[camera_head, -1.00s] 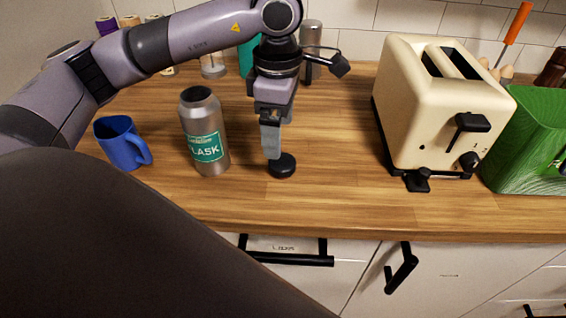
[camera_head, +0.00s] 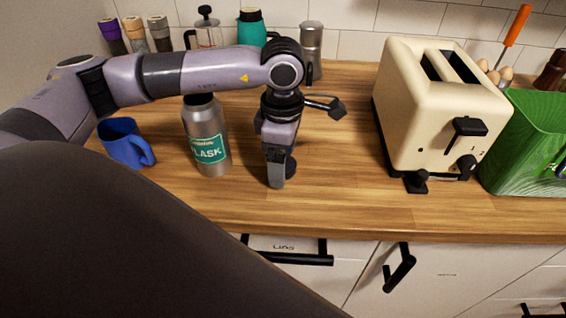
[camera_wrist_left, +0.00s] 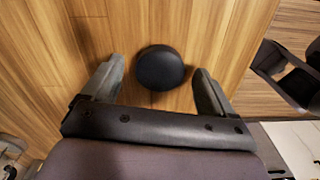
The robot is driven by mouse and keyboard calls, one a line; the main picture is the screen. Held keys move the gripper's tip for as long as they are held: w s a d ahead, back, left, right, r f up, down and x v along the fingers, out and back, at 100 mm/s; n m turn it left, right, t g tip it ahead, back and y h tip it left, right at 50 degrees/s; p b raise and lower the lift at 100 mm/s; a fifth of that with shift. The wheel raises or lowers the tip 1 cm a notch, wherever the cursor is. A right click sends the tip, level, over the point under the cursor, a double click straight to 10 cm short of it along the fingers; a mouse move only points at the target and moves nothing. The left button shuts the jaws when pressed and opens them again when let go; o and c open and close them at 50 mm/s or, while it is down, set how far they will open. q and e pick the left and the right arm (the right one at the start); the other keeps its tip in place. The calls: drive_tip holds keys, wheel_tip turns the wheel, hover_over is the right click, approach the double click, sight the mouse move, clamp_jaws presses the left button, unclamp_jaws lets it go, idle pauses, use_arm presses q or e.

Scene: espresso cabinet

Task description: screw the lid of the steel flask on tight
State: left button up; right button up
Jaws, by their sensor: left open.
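The steel flask (camera_head: 208,139) stands upright on the wooden counter, a teal label on its side. My left arm crosses in front of its top in the head view. A round black lid lies on the counter to the right of the flask. It shows whole in the left wrist view (camera_wrist_left: 160,68), and mostly hidden behind my gripper in the head view (camera_head: 290,166). My left gripper (camera_head: 275,184) points down at the lid. Its two fingers (camera_wrist_left: 156,88) are spread, with the lid between and slightly beyond them, apart from both. My right gripper is not in view.
A blue mug (camera_head: 122,144) stands left of the flask. A cream toaster (camera_head: 425,110) and a green crate (camera_head: 530,140) are on the right. The counter between lid and toaster is clear.

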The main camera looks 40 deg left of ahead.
use_arm(q)
drive_tip(key=shift+f, duration=0.25)
drive_tip(key=c, duration=1.1)
drive_tip(key=shift+r, duration=0.15)
drive_tip(key=shift+c, duration=0.2)
wheel_tip(320, 180, up, 20)
